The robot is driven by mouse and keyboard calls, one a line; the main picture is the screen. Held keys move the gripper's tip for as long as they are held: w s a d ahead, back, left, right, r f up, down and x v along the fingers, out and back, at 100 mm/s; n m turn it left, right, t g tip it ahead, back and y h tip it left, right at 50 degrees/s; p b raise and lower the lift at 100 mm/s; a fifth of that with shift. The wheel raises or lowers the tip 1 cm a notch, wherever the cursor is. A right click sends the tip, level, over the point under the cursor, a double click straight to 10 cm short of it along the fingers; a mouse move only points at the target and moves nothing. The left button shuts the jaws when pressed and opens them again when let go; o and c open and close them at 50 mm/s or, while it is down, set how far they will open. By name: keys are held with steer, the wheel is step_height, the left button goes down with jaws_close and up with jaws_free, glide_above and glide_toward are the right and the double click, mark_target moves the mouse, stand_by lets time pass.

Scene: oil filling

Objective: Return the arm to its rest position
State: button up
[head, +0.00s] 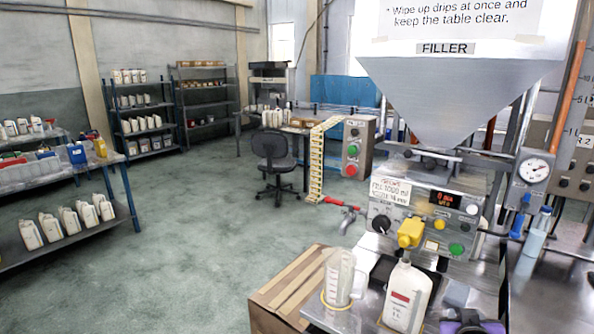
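A white bottle with a red label (407,298) stands upright on the filler's metal bench. A clear measuring jug (340,276) stands to its left. A yellow part (410,232) sits above the bottle, in front of the filler's control panel (437,222).
The filler hopper (455,95) rises above the panel. A cardboard box (290,288) is left of the bench. An office chair (275,160), a desk and shelves of bottles (145,115) stand farther back. The green floor (190,230) is open at left centre.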

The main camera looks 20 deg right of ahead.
steer(key=s+a+f+n+t+y, duration=0.2)
steer(key=s+a+f+n+y, duration=0.15)
steer(key=s+a, duration=0.6)
steer(key=s+a+f+n+t+y, duration=0.2)
steer(key=s+a+f, duration=0.3)
steer(key=s+a, duration=0.4)
steer(key=s+a+r+t+y, duration=0.1)
steer(key=s+a+r, duration=0.3)
steer(key=s+a, duration=0.2)
steer(key=s+a+r+t+y, duration=0.1)
steer(key=s+a+r, duration=0.3)
steer(key=s, duration=0.5)
steer(key=shift+s+a+r+y, duration=0.4)
steer(key=shift+a+y, duration=0.35)
steer(key=shift+a, duration=0.15)
